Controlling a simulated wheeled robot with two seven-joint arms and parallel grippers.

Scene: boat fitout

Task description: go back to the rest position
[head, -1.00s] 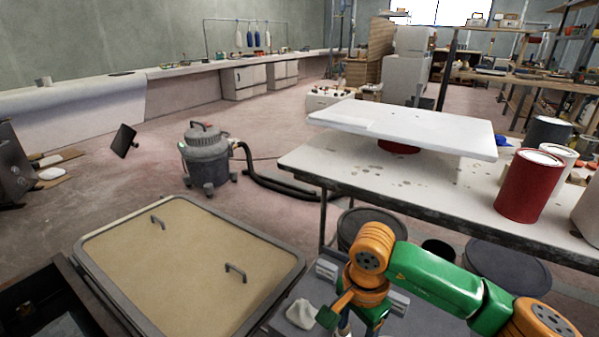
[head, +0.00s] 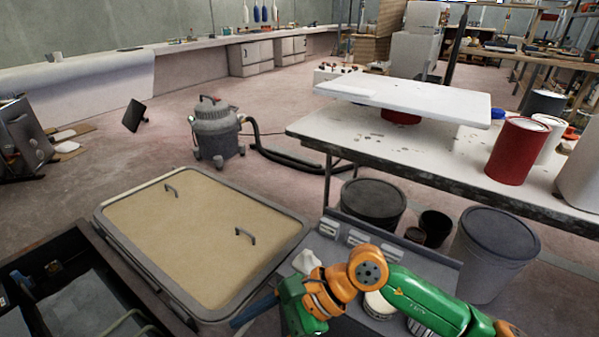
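My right arm, green and orange, reaches in from the lower right of the head view. Its wrist is bent over the dark grey worktop (head: 290,268) at the bottom middle. The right gripper is at the lower end of this arm, but its fingers cannot be made out clearly. A blue-grey bar (head: 252,313) shows beside the wrist; I cannot tell whether it is a finger or a separate thing. My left gripper is not in view.
A crumpled white cloth (head: 307,261) and a pale round can (head: 379,304) are near my arm. A tan hatch panel (head: 195,235) with two handles lies left. A table (head: 370,160) with a red can (head: 516,152) stands right. A shop vacuum (head: 215,130) is beyond.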

